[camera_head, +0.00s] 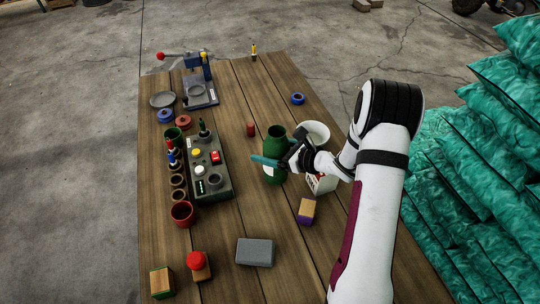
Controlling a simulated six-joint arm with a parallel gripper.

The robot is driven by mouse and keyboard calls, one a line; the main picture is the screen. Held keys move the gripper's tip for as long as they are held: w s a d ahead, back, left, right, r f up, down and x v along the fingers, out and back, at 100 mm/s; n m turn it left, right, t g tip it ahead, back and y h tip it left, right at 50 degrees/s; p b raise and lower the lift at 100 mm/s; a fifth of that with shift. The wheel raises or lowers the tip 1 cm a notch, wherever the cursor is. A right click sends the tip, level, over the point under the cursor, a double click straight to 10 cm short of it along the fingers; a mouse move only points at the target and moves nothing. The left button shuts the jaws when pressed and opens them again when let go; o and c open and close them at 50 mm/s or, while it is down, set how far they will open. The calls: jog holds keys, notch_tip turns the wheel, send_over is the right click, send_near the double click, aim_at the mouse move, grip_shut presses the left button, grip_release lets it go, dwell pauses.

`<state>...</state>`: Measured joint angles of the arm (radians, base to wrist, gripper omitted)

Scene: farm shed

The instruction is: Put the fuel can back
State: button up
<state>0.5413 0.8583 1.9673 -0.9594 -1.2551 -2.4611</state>
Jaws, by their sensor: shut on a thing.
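A dark green can (276,137) with an open round top and a pale label low on its side stands upright, right of the table's middle. I take it as the fuel can. My gripper (268,161) reaches it from the right and is shut on it. One teal finger crosses the front of the can at mid-height; the other finger is hidden. Whether the can's base touches the table is unclear.
The wooden table (235,85) holds a control box (208,168) with buttons left of the can. A white bowl (316,131) and white carton (322,184) stand close right, partly behind my arm. A purple-and-tan block (306,210) and grey block (255,252) lie nearer.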

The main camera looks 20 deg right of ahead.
jog(key=shift+f, duration=0.8)
jog(key=shift+f, duration=0.1)
jog(key=o, duration=1.4)
jog(key=shift+o, duration=0.2)
jog(key=shift+d+r, duration=0.1)
jog(key=shift+r, duration=0.1)
jog(key=v, duration=1.2)
jog(key=shift+f, duration=0.15)
